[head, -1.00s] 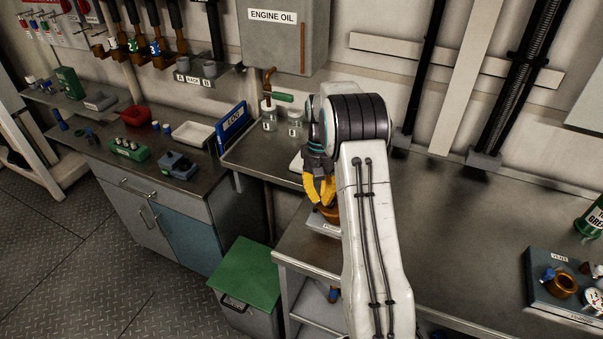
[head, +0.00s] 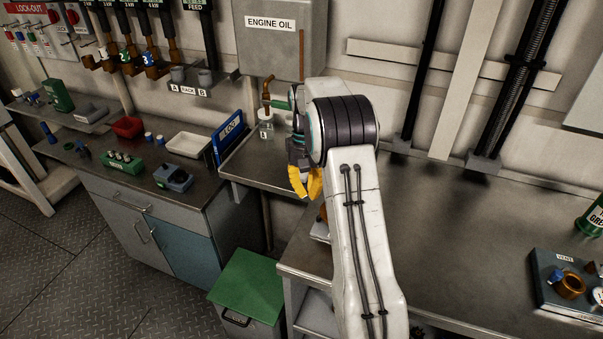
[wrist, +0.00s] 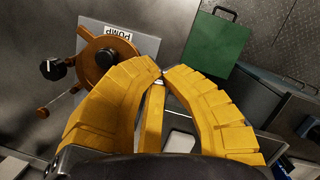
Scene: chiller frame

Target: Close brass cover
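I cannot tell whether a hinged cover stands open there. In the head view my arm mostly hides this unit; a bit of brass (head: 323,213) shows. My gripper (wrist: 162,75) has yellow fingers whose tips meet, with nothing seen between them. In the head view my gripper (head: 305,192) is above and left of the unit, apart from it.
A VENT panel (head: 556,272) with a brass ring (head: 571,285) sits on the bench at right. A green-lidded bin (head: 247,285) stands on the floor below; its lid also shows in the wrist view (wrist: 215,43). A jar (head: 266,130) stands behind my gripper. The bench middle is clear.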

